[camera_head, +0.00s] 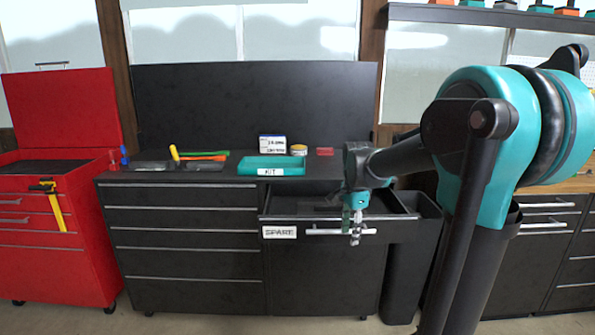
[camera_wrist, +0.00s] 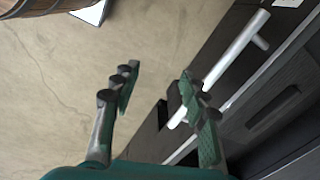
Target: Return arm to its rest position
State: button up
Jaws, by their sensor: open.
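My arm reaches in from the right in the head view. My gripper (camera_head: 352,228) points down in front of the open drawer labelled SPARE (camera_head: 279,232), close to its handle (camera_head: 330,231). In the wrist view my gripper (camera_wrist: 158,90) has its two fingers spread apart with nothing between them. The drawer's handle (camera_wrist: 240,45) passes behind the right finger there. I cannot tell whether that finger touches the handle.
The black cart (camera_head: 185,250) has a teal tray labelled KIT (camera_head: 271,166), several tools and small boxes on top. A red tool cart (camera_head: 60,245) stands at the left. A dark bin (camera_head: 402,270) stands right of the drawer. Floor is clear in front.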

jog(key=s+d+f+n+t, duration=0.1)
jog(key=s+f+n, duration=0.6)
jog(key=s, duration=0.2)
jog(key=s+d+f+n+t, duration=0.2)
jog(key=s+f+n, duration=0.5)
jog(key=s, duration=0.3)
jog(key=shift+n, duration=0.3)
jog(key=shift+s, duration=0.1)
